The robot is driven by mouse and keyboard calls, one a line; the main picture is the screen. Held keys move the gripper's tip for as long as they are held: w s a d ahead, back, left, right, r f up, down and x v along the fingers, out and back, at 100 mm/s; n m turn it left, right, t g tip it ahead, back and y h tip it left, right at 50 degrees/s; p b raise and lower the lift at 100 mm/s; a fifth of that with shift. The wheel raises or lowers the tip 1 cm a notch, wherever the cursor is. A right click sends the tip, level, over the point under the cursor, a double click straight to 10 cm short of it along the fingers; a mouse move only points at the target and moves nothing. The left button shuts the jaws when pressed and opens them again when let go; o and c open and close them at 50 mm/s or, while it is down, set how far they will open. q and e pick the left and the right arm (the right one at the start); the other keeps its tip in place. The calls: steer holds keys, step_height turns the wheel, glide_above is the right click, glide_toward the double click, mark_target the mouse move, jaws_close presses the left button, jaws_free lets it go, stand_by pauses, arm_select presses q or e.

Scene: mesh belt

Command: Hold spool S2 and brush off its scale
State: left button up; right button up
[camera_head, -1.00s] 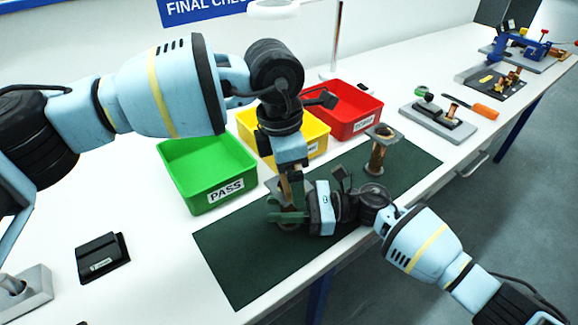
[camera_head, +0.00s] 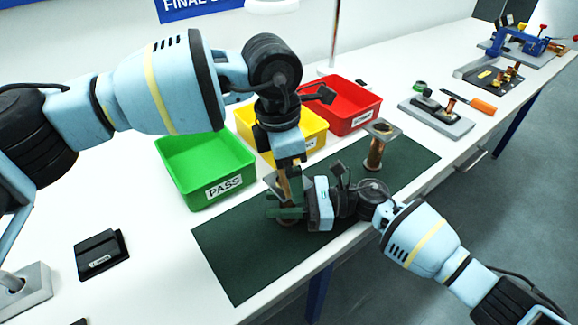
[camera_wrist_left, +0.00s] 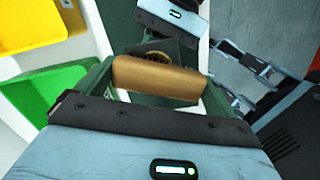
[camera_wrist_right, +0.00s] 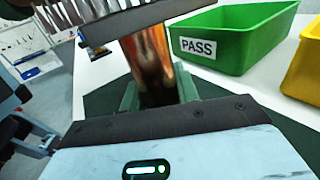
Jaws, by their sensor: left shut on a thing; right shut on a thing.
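A copper-cored spool, which I take to be S2, stands near the middle of the dark green mat (camera_head: 240,262). Its core (camera_wrist_right: 148,60) is between my right gripper's fingers (camera_wrist_right: 158,95), with dark patches on the copper. My right gripper (camera_head: 288,212) is shut on it from the right. A grey flange tops the spool (camera_head: 273,183). My left gripper (camera_head: 292,182) points down above and beside it, shut on a brush's brown wooden handle (camera_wrist_left: 155,80). The spool's square flange (camera_wrist_left: 160,55) shows just beyond the handle. The bristles, and whether they touch the spool, I cannot make out.
A second spool (camera_head: 375,150) stands upright on the mat to the right. Green PASS (camera_head: 185,190), yellow (camera_head: 312,128) and red (camera_head: 365,112) bins line the back. A grey fixture (camera_head: 437,120) and an orange-handled tool (camera_head: 482,106) lie farther right. The mat's front left is bare.

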arm_select(q)
steer(key=shift+w+a, duration=0.15)
steer(key=shift+w, duration=0.4)
steer(key=shift+w, duration=0.1)
steer(key=shift+w+a, duration=0.15)
steer(key=shift+w, duration=0.35)
steer(key=shift+s, duration=0.1)
steer(key=shift+s, duration=0.5)
steer(key=shift+s+d, duration=0.15)
steer(key=shift+d, duration=0.05)
steer(key=shift+s+d, duration=0.1)
steer(key=shift+s, duration=0.35)
